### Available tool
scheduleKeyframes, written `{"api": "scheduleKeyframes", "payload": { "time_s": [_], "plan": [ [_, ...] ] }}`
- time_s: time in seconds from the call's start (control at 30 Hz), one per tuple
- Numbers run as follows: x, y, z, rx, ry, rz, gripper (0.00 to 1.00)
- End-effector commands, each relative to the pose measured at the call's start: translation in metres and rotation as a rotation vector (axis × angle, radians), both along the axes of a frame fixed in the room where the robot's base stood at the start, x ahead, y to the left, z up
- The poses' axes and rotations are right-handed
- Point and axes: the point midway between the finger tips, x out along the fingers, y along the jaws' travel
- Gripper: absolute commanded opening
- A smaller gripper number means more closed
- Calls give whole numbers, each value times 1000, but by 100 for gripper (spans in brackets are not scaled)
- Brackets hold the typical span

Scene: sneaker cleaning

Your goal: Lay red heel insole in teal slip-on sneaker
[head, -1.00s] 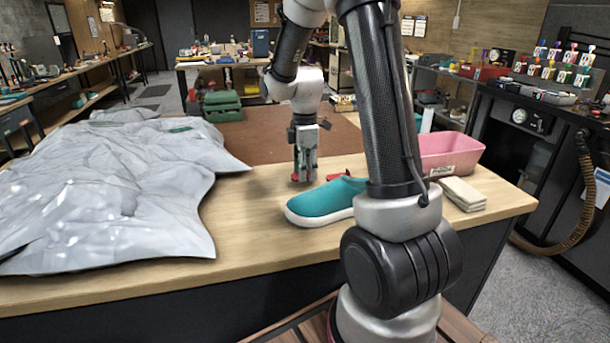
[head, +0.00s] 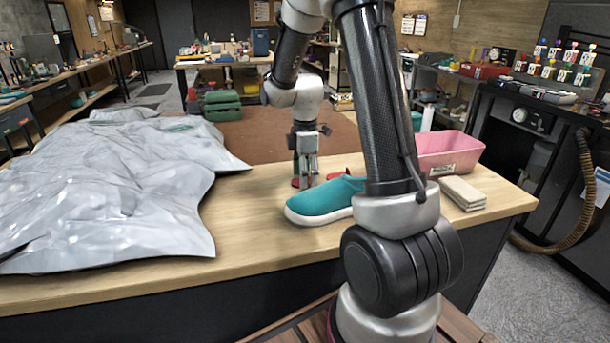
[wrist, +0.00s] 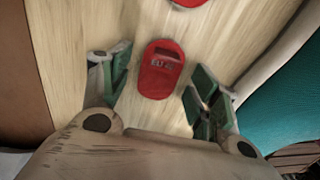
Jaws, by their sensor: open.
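A red heel insole (wrist: 160,70) with dark lettering lies flat on the wooden bench, between the fingers of my gripper (wrist: 157,78) in the wrist view. My gripper is open, with a green-padded finger on each side of the insole and visible gaps. In the head view my gripper (head: 306,184) points down at the bench, left of and behind the teal slip-on sneaker (head: 325,199). The sneaker has a white sole; my arm hides its right part. The sneaker's teal side (wrist: 287,108) also shows at the right of the wrist view.
A second red piece (wrist: 188,2) is cut off at the wrist view's top edge. A pink bin (head: 450,153) and folded beige cloths (head: 462,193) stand right of my arm. A crumpled grey sheet (head: 110,195) covers the bench's left. Bare wood lies in front of the sneaker.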

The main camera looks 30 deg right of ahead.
Motion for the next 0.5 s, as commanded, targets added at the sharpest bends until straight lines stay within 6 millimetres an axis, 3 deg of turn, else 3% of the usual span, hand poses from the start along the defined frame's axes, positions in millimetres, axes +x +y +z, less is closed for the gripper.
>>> {"api": "scheduleKeyframes", "payload": {
  "time_s": [0.5],
  "plan": [
    [1,0,101,0,-4,0,62]
  ]
}}
